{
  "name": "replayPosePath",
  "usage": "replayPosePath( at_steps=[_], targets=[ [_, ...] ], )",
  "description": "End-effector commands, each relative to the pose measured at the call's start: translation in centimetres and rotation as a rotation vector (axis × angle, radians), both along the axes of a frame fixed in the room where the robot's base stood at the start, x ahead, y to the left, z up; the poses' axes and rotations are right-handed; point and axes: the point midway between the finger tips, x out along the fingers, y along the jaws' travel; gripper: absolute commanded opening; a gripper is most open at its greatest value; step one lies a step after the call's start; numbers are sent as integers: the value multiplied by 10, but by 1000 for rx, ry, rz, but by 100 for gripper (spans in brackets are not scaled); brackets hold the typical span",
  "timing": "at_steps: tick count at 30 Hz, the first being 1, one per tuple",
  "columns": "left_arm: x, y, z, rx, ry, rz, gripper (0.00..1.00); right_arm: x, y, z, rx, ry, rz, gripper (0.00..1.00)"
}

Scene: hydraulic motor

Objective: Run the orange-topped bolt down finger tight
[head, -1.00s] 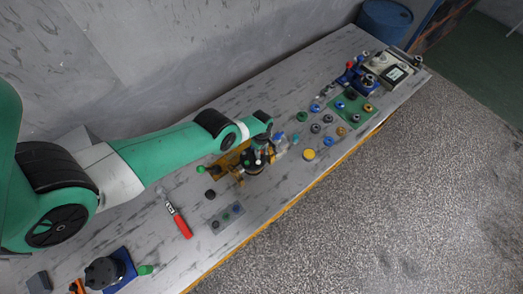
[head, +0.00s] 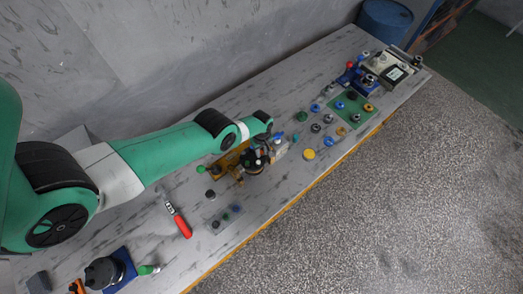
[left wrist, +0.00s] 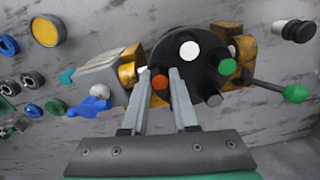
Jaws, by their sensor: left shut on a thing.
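The hydraulic motor, a black round body (left wrist: 192,60), sits in an orange-yellow holder (left wrist: 233,45). It also shows in the head view (head: 254,160). Bolts with coloured tops stand around its rim: a white top (left wrist: 189,49), a green top (left wrist: 228,67) and the orange-topped bolt (left wrist: 160,82). My left gripper (left wrist: 161,75) reaches over the motor and is shut on the orange-topped bolt, its head between the two grey fingers. How far the bolt is threaded in is hidden. My right gripper is in neither view.
A green-knobbed lever (left wrist: 294,93) sticks out beside the motor, and a blue-handled part (left wrist: 90,105) lies on the other side. A red-handled tool (head: 178,220), a yellow round piece (head: 309,154) and several small caps lie on the grey bench.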

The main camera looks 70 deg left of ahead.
Motion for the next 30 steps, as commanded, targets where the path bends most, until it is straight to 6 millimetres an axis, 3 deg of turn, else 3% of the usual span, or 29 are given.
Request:
replayPosePath(
  at_steps=[7,14,19,20,22,30],
  targets=[
    [0,0,0,0,0,-263,0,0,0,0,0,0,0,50],
    [0,0,0,0,0,-402,0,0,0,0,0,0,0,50],
    [0,0,0,0,0,-403,0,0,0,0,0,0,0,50],
    [0,0,0,0,0,-402,32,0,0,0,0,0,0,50],
    [0,0,0,0,0,-402,44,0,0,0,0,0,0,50],
    [0,0,0,0,0,-401,44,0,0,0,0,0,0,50]
  ],
)
